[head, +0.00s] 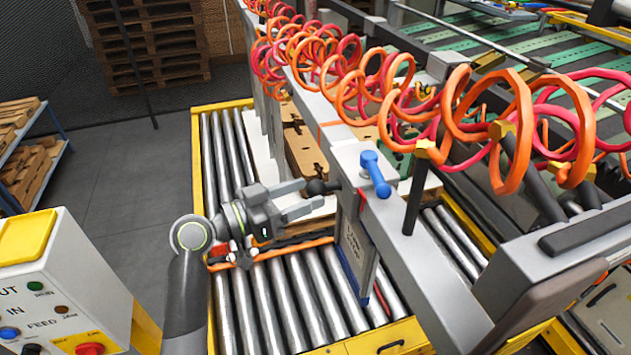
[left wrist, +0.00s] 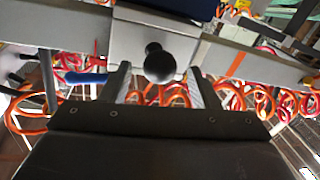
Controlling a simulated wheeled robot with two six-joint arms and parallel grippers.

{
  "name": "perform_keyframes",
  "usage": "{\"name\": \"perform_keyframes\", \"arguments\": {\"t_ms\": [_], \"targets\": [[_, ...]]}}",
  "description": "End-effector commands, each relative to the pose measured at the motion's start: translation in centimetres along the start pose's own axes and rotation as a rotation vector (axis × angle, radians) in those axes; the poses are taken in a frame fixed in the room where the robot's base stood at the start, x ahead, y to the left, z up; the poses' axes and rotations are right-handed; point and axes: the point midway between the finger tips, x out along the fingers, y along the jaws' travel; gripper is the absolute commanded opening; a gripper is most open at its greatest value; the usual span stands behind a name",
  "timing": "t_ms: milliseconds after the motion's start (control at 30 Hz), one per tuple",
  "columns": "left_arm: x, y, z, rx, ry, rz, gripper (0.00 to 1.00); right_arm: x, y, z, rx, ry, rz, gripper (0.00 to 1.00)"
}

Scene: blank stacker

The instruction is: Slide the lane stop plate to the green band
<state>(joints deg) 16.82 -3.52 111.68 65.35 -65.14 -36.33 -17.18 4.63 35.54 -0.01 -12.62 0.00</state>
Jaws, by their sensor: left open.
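The lane stop plate (head: 356,247) hangs upright from a grey carriage (head: 366,160) on the long grey rail, its lower end over the rollers. A black ball knob (head: 318,187) sticks out of the carriage toward my left gripper (head: 306,197). That gripper is open, with its fingertips close to the knob. In the left wrist view the knob (left wrist: 159,63) appears between the two fingers, with gaps on both sides. A blue lever (head: 375,174) stands on the carriage; it also shows in the left wrist view (left wrist: 85,78). I cannot clearly make out the green band. My right gripper is out of view.
Orange and red coiled hoses (head: 400,90) hang along the rail (head: 430,250). Brown cardboard blanks (head: 305,152) lie beyond the carriage. Bare rollers (head: 285,305) run in a yellow frame below. A control box (head: 40,280) stands at the lower left.

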Motion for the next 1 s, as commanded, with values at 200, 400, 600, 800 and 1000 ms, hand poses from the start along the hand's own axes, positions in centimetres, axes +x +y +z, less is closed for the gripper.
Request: {"name": "perform_keyframes", "arguments": {"t_ms": [200,400,600,800,1000], "targets": [[2.6,0.0,-0.2,-0.001,0.0,0.0,0.56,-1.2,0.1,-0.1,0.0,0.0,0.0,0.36],[3.3,0.0,0.0,0.0,0.0,0.0,0.56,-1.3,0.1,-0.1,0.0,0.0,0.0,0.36],[3.3,0.0,0.0,0.001,0.0,-0.001,0.56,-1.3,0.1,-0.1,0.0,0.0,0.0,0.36],[3.3,0.0,0.0,0.0,-0.001,-0.001,0.3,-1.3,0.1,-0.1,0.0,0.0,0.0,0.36],[3.3,0.0,0.1,0.0,-0.001,-0.001,0.03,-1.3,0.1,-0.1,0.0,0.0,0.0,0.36]]}}
